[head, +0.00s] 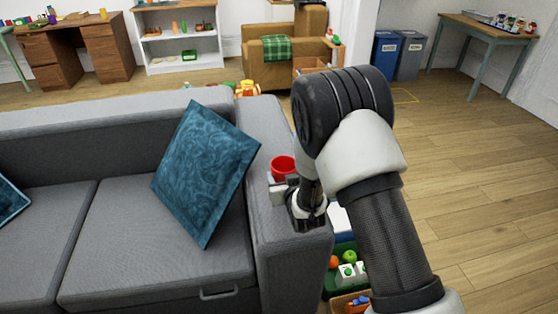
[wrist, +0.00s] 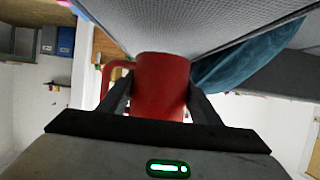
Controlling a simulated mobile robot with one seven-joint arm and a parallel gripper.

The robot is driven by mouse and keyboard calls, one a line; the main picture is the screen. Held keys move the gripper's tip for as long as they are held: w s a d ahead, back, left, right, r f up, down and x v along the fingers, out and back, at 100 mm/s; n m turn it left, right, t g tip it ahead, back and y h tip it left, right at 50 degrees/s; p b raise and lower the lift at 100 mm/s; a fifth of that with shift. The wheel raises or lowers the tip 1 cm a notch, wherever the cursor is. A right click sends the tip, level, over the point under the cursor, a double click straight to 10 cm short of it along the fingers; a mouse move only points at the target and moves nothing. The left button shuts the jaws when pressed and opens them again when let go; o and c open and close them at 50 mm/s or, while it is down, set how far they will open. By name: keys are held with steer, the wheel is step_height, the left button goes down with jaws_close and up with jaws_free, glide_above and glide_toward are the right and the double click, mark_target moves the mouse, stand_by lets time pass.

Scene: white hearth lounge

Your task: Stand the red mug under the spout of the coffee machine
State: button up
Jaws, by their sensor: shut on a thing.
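The red mug (head: 283,165) is between the fingers of my gripper (head: 281,186), over the grey sofa's armrest (head: 262,135). In the wrist view the mug (wrist: 160,80) fills the gap between the two dark fingers of my gripper (wrist: 160,98), which is shut on its sides. The mug's handle (wrist: 108,75) sticks out to the left there. In the head view the mug's open top faces up; I cannot tell whether its base touches the armrest. No coffee machine shows clearly in either view.
A teal cushion (head: 205,170) leans on the sofa left of my gripper. Crates of toy food (head: 347,268) stand beside the armrest. Blue and grey bins (head: 397,52), an armchair (head: 283,50) and a side table (head: 487,32) stand farther back. The wooden floor (head: 480,180) at right is clear.

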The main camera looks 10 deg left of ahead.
steer(key=w+a, duration=0.1)
steer(key=w, duration=0.2)
steer(key=w+a+b, duration=0.1)
steer(key=w+a, duration=0.1)
steer(key=w, duration=0.2)
steer(key=w+a+b, duration=0.1)
steer(key=w+a, duration=0.1)
steer(key=w, duration=0.2)
steer(key=shift+a, duration=0.1)
steer(key=shift+f+b, duration=0.55)
steer(key=shift+f, duration=1.2)
steer(key=shift+f, duration=0.15)
steer(key=o, duration=1.4)
steer(key=shift+c, duration=0.2)
steer(key=shift+s+r, duration=0.1)
steer(key=shift+r, duration=0.1)
steer(key=p+v, duration=0.2)
steer(key=v, duration=0.9)
steer(key=shift+s+r+p, duration=0.2)
steer(key=shift+s+p, duration=0.1)
steer(key=shift+p, duration=0.05)
